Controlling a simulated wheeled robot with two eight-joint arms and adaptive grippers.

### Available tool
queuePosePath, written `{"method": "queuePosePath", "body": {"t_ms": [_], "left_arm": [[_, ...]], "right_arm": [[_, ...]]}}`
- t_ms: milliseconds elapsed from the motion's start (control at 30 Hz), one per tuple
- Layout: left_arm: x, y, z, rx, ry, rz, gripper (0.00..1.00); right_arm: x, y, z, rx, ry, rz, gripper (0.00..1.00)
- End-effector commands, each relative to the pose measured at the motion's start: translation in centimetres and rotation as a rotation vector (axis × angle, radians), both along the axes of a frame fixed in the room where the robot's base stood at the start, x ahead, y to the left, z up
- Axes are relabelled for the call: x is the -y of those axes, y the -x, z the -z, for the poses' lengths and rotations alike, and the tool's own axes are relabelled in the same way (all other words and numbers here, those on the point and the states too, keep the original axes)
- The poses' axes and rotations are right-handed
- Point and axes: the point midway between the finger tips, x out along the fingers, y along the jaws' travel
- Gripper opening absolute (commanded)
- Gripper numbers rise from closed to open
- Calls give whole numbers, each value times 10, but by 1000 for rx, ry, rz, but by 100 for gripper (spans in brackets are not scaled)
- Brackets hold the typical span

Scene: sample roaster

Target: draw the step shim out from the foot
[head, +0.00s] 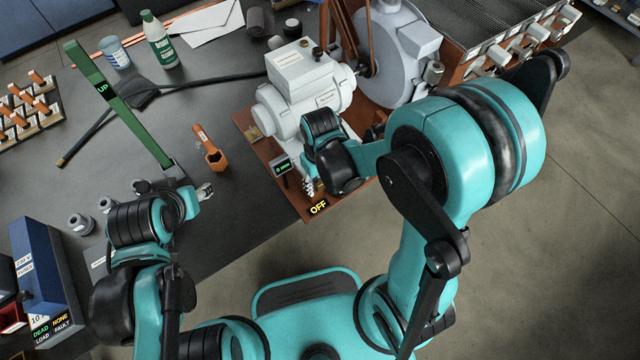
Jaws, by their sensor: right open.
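The grey motor (306,82) stands on a reddish-brown base plate (243,118). A small yellowish piece (254,133) shows by the motor's left foot; I cannot tell whether it is the step shim. The motor's near foot is largely hidden by my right arm. My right gripper (310,187) is open, low over the plate's near end, beside a small display (283,165). I see nothing between its fingers. My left gripper (204,192) is over the dark bench, left of the plate, close to the lower end of a green bar marked UP (120,105). Whether it grips anything is unclear.
An orange tool (214,155) lies between the green bar and the plate. A green-and-white bottle (158,40) and a cup (115,53) stand at the back left. A grey blower housing (392,55) stands behind the motor. An OFF sign (318,208) sits at the plate's near corner.

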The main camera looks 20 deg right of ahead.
Motion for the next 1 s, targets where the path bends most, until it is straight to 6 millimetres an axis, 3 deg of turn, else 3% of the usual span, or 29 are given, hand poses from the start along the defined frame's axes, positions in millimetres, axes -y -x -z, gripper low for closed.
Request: {"method": "queuePosePath", "body": {"t_ms": [300,467,500,667,1000], "left_arm": [[0,0,1,0,0,0,45],[0,0,1,0,0,0,45],[0,0,1,0,0,0,45],[0,0,1,0,0,0,45],[0,0,3,0,0,0,45]], "right_arm": [[0,0,3,0,0,0,45],[0,0,3,0,0,0,3],[0,0,3,0,0,0,0],[1,2,3,0,0,1,0],[18,48,3,0,0,1,0]]}}
